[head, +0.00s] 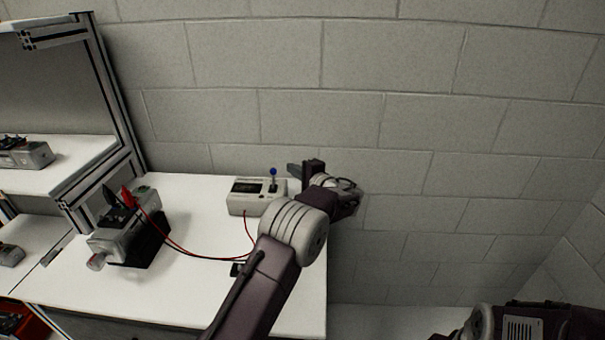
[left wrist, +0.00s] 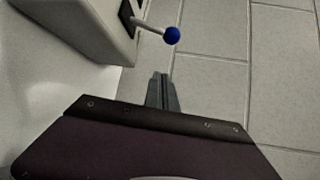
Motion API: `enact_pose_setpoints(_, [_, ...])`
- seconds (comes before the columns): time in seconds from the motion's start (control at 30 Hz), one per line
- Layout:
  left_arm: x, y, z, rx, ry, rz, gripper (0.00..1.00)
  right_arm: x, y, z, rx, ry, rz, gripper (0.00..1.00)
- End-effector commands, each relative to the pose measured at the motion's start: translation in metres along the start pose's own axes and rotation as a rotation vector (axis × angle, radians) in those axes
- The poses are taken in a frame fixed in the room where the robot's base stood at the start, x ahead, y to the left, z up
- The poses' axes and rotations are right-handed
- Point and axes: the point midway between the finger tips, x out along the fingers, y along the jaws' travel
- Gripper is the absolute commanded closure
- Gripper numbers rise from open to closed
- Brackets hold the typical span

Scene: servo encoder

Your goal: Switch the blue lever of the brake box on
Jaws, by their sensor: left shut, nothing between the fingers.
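The brake box (head: 252,196) is a small pale box with a dark display on the white table, near the wall. Its blue-tipped lever (head: 273,174) stands up from the right part of its top. In the left wrist view the lever's blue ball (left wrist: 172,35) sticks out from the box side (left wrist: 88,22) on a pale rod. My left gripper (head: 293,168) is just right of the box. Its closed fingers (left wrist: 161,92) show in the left wrist view, empty and apart from the ball. My right gripper is not visible; part of my right arm shows at bottom right.
A motor unit (head: 128,232) with red and black clips stands on the table (head: 190,292) to the left. A red cable (head: 200,257) runs from it to the box. A metal-framed shelf (head: 110,95) stands at far left. The block wall (head: 380,120) is close behind.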

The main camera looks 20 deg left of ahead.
Motion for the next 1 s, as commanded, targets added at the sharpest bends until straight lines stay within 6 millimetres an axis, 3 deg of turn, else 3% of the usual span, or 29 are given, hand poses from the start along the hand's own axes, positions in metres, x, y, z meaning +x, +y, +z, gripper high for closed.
enact_pose_setpoints(0.07, [0.012, -0.001, 0.003, 0.0, -0.002, 0.001, 1.0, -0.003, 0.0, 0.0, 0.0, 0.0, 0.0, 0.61])
enact_pose_setpoints(0.4, [-0.003, 0.0, 0.037, 0.0, 0.0, 0.001, 1.0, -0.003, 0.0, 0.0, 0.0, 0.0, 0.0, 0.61])
enact_pose_setpoints(0.77, [-0.003, 0.001, 0.038, -0.001, 0.0, -0.001, 1.0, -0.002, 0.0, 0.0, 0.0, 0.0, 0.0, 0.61])
enact_pose_setpoints(1.0, [-0.002, 0.005, 0.037, -0.028, 0.0, -0.036, 1.0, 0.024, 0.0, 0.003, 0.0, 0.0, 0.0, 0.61])
